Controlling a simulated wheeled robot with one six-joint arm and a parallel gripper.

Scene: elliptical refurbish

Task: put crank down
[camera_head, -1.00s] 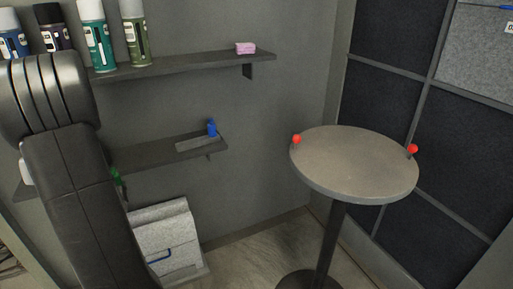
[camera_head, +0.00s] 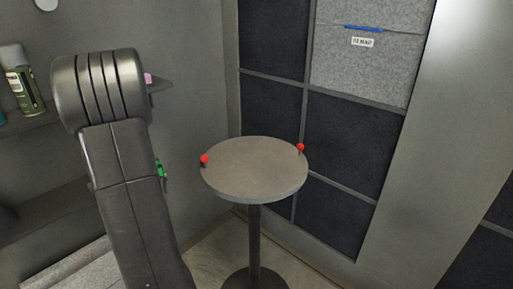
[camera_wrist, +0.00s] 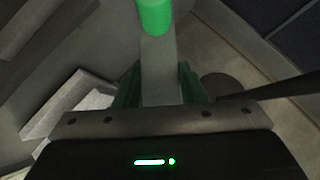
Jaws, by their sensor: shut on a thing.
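My gripper (camera_wrist: 158,84) has green fingers, seen in the wrist view on both sides of a grey bar. It is shut on this bar, which I take to be the crank (camera_wrist: 160,55). A bright green cylinder (camera_wrist: 154,14), apparently its handle, shows at the far end of the bar. In the head view my arm hides most of the gripper; only a small green part (camera_head: 160,168) shows at its right edge. I cannot tell there whether it is finger or crank. A round grey-brown table (camera_head: 254,172) on a dark post stands to the right of my arm, apart from it.
Red knobs stand at the table's left edge (camera_head: 204,160) and back right edge (camera_head: 301,147); the tabletop between is bare. Dark wall panels (camera_head: 270,110) stand behind. A shelf with spray cans (camera_head: 22,84) is at the left, partly behind my arm.

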